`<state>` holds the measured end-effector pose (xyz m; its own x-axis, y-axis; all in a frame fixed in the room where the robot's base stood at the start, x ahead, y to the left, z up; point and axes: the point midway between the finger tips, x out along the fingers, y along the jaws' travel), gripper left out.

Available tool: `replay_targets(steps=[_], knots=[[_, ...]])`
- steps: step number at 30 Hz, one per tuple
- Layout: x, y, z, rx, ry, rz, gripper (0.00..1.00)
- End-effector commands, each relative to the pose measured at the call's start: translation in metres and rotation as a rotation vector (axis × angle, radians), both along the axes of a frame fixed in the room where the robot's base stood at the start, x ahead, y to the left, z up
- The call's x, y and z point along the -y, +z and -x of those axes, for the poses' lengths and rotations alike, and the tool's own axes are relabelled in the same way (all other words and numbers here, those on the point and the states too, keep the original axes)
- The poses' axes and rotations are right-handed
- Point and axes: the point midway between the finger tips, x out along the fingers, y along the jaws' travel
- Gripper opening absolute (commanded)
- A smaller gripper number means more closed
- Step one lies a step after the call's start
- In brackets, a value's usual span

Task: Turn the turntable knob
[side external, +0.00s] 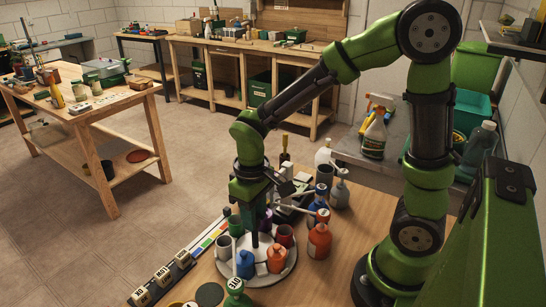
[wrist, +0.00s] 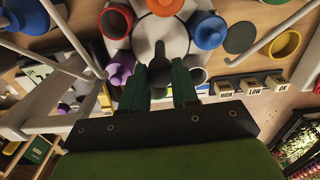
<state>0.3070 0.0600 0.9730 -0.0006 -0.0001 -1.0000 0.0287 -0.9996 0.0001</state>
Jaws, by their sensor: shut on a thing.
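The turntable (side external: 232,272) is a pale round disc on the wooden bench in the side view, with several coloured bottles and cups around its rim. It also shows in the wrist view (wrist: 172,38). The grey knob (wrist: 160,68) stands at its middle, between the two dark green fingers of my gripper (wrist: 159,88). In the side view my gripper (side external: 260,222) points down over the middle of the turntable and is shut on the knob, which it largely hides. A blue bottle (side external: 245,264) and an orange bottle (side external: 277,260) stand on the near side of the disc.
More bottles, one of them orange-red (side external: 319,242), stand close to the right of the turntable. A strip with label blocks (side external: 162,276) lies to the left. A green bottle (side external: 236,293) stands at the near edge. In the wrist view, pale rods (wrist: 72,38) cross the left side.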

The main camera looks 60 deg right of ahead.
Motion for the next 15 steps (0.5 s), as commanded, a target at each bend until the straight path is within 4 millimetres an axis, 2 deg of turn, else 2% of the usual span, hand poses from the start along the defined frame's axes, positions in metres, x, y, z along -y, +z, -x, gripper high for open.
replay_targets(steps=[15], knots=[[0.0004, 0.0005, -0.0011, 0.003, 0.472, 0.001, 0.0]])
